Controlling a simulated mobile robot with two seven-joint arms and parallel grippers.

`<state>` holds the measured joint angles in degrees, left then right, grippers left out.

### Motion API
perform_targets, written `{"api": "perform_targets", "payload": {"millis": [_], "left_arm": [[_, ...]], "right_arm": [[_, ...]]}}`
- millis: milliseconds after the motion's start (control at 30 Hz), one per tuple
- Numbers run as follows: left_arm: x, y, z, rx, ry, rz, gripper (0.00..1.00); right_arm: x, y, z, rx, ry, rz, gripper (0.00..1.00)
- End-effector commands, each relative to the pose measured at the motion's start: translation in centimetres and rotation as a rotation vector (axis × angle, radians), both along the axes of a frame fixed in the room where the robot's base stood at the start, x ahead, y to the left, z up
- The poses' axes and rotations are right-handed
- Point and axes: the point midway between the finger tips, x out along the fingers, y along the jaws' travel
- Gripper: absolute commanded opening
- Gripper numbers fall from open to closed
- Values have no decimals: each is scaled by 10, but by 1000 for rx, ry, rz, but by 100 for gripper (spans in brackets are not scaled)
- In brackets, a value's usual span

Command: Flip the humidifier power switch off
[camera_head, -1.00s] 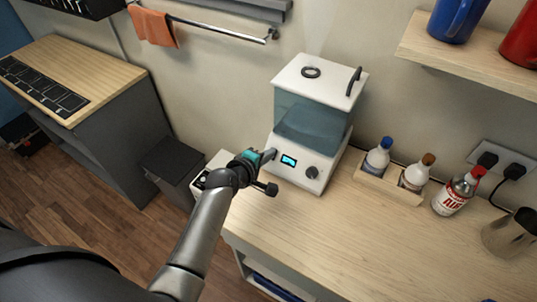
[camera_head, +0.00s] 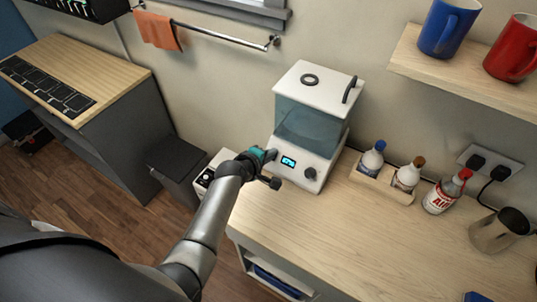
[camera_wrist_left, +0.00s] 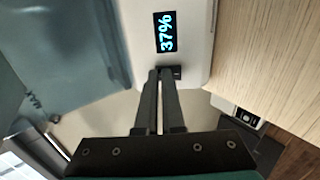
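The humidifier (camera_head: 318,138) stands on the wooden counter, with a white base and lid and a bluish clear tank. My right gripper is out of view.
A small white device (camera_head: 208,175) is left. The front counter is clear.

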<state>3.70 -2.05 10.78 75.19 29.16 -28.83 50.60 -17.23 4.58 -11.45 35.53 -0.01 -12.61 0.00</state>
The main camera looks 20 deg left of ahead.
Motion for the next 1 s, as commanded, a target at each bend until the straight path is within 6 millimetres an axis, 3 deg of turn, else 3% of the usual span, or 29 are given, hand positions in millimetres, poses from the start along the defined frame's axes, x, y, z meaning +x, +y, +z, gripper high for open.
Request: {"api": "perform_targets", "payload": {"millis": [467, 1000], "left_arm": [[6, -5, 2, -4, -12, -3, 0], [7, -5, 21, -7, -16, -3, 0]], "right_arm": [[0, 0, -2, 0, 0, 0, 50], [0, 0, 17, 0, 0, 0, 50]]}}
